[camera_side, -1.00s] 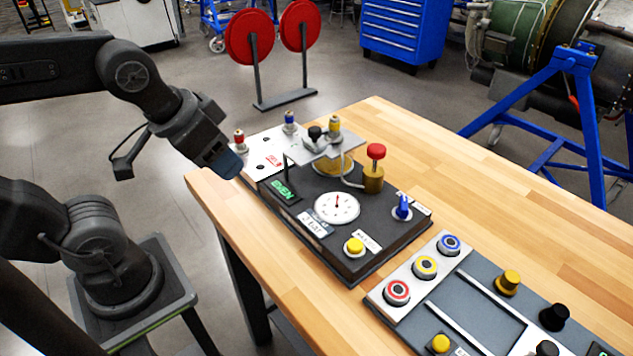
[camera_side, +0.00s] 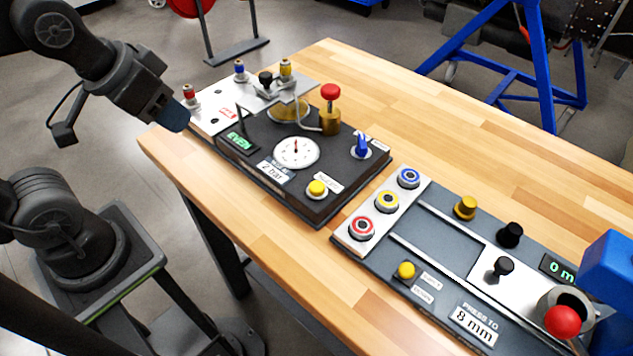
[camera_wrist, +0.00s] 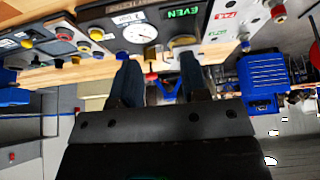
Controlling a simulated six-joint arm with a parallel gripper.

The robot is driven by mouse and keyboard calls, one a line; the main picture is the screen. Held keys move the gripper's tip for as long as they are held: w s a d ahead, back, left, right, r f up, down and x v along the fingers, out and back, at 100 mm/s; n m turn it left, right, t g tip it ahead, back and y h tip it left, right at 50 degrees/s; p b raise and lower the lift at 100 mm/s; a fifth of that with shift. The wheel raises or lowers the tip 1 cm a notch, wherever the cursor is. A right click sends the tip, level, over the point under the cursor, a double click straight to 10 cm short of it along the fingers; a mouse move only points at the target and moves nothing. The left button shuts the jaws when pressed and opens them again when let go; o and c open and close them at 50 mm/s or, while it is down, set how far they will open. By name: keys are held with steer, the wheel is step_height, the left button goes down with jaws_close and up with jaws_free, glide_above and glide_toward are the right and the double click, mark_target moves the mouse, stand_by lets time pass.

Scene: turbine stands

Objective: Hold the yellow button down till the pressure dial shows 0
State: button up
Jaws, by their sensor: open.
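The pressure dial (camera_side: 296,152) is a round white face on the dark panel (camera_side: 340,195), its needle pointing roughly up; a label in front reads "2 bar". The dial also shows in the wrist view (camera_wrist: 141,33). A yellow button (camera_side: 317,188) stands at the panel's front, right of the label, with nothing touching it. A second yellow button (camera_side: 405,270) is on the neighbouring panel. My gripper (camera_side: 174,116) hangs past the dark panel's left end, away from the button. In the wrist view my gripper (camera_wrist: 158,75) has its two fingers apart with nothing between them.
The panel's left end carries a white plate (camera_side: 210,112) with red and blue plugs. A red-topped brass valve (camera_side: 330,100) and a blue knob (camera_side: 362,146) rise near the dial. A green display (camera_side: 238,140) reads "EVEN". Bare table (camera_side: 420,125) lies behind the panels.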

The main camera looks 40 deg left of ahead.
jaws_close()
stand_by(1.4)
